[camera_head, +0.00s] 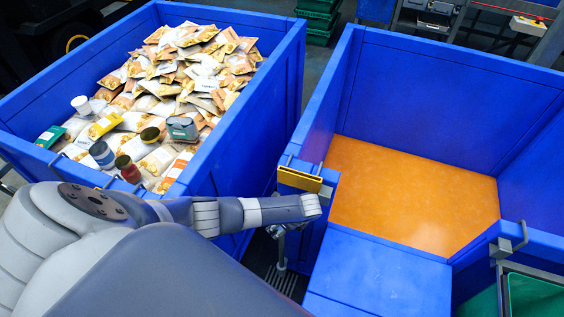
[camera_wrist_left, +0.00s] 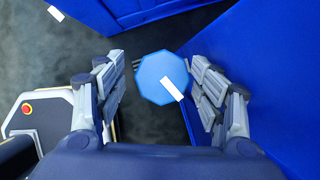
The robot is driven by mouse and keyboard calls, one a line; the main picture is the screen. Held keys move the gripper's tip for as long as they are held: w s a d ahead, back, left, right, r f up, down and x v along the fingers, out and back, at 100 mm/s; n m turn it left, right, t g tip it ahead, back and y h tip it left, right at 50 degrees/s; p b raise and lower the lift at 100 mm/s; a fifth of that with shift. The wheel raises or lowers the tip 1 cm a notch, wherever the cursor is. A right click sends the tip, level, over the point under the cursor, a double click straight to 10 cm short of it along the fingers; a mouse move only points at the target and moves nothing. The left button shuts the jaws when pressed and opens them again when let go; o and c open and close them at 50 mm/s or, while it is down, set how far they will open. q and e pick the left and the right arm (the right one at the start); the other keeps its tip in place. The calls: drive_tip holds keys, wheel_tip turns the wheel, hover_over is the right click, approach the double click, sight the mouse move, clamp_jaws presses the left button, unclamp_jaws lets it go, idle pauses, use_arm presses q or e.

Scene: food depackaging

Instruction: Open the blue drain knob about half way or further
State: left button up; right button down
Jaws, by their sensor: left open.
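The blue drain knob (camera_wrist_left: 152,74) is an eight-sided disc with a white bar mark slanting toward its lower right edge. It shows in the left wrist view, between the fingers of my left gripper (camera_wrist_left: 159,70). The gripper is open, with one finger on each side of the knob. The right finger looks close to its edge; I cannot tell whether it touches. In the head view my left gripper (camera_head: 280,236) hangs below the wrist, between the two blue bins, and the knob cannot be made out there. My right gripper is not in view.
A blue bin (camera_head: 262,112) full of food packets, jars and tubs stands at the left. A blue bin with an orange floor (camera_head: 405,190) stands at the right. Their walls leave a narrow gap around my left gripper. A green crate (camera_head: 535,295) is at the lower right.

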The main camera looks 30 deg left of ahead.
use_arm(q)
drive_tip(key=v, duration=0.8)
idle(0.6)
